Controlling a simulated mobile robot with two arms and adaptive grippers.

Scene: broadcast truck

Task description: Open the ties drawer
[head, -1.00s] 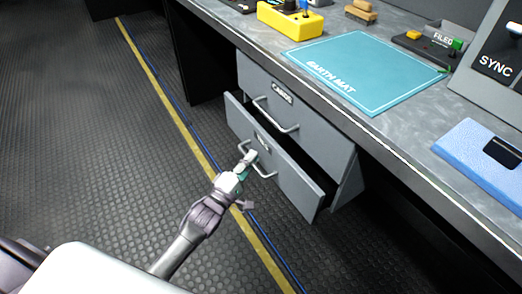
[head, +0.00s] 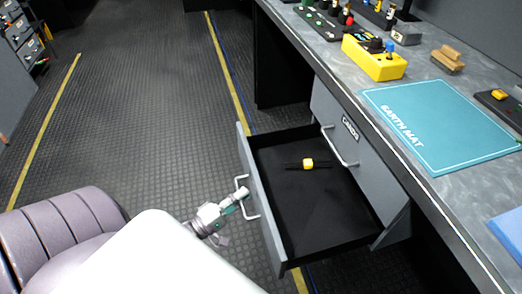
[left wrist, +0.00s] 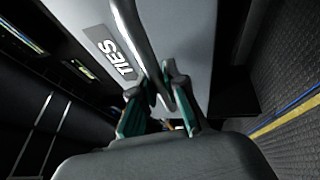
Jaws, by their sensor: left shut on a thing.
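The ties drawer (head: 262,205) is the lower drawer under the desk and stands well out, its black inside showing in the head view. A small yellow and black thing (head: 308,163) lies in it. In the left wrist view its front carries a TIES label (left wrist: 116,58). My left gripper (head: 241,194) is shut on the drawer's bar handle (head: 245,206); in the left wrist view the green-padded fingers (left wrist: 160,108) stand on either side of the handle bar (left wrist: 134,38). My right gripper is not in view.
The upper drawer (head: 345,139), labelled CARDS, is closed. On the desk are a teal earth mat (head: 440,122), a yellow box with a joystick (head: 374,60) and a wooden brush (head: 447,58). The floor left of the drawer is clear.

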